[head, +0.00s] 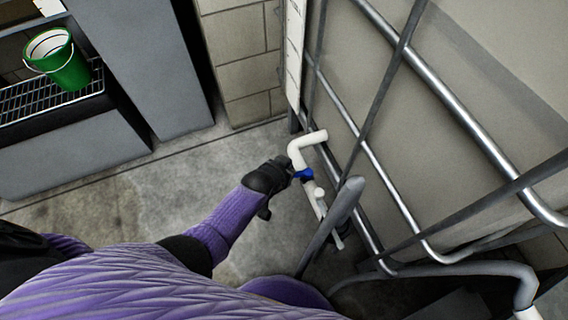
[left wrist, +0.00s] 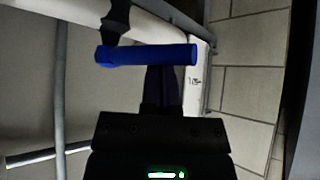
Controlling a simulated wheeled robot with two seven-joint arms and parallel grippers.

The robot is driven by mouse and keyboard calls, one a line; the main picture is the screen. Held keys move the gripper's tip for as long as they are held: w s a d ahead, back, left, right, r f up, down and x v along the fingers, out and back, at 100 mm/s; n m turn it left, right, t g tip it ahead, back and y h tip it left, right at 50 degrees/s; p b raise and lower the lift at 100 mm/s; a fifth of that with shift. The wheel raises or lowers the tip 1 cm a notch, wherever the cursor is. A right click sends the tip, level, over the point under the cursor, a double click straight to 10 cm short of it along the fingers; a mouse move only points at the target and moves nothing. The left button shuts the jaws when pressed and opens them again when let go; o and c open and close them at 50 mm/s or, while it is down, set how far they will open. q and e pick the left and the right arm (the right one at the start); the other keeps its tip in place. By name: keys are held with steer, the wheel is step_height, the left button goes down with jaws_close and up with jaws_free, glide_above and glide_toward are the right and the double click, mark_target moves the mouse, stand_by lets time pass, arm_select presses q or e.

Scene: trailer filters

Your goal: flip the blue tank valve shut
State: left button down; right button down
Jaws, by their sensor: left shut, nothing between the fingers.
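The blue valve handle (head: 304,175) sits on a white pipe (head: 296,152) beside the caged tank (head: 450,100). In the left wrist view the blue handle (left wrist: 150,54) is a bar lying crosswise below the white pipe, joined to it by a dark stem. My left gripper (head: 287,171) is at the handle's left side in the head view. In the left wrist view my left gripper (left wrist: 161,78) is shut and empty, its fingertips at the handle and partly hidden by it. I cannot tell whether they touch. My right gripper is not in view.
Metal cage bars (head: 372,148) run along the tank close to the valve. A grey bar (head: 336,215) slants up near the lower pipe. A green bucket (head: 60,62) stands on a rack at upper left. The concrete floor (head: 165,190) left of my gripper is clear.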

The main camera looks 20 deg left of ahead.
arm_select(q)
steer(key=shift+w, duration=0.1)
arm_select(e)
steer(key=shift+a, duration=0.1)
arm_select(q)
steer(key=shift+w+d, duration=0.4)
steer(key=shift+d, duration=0.3)
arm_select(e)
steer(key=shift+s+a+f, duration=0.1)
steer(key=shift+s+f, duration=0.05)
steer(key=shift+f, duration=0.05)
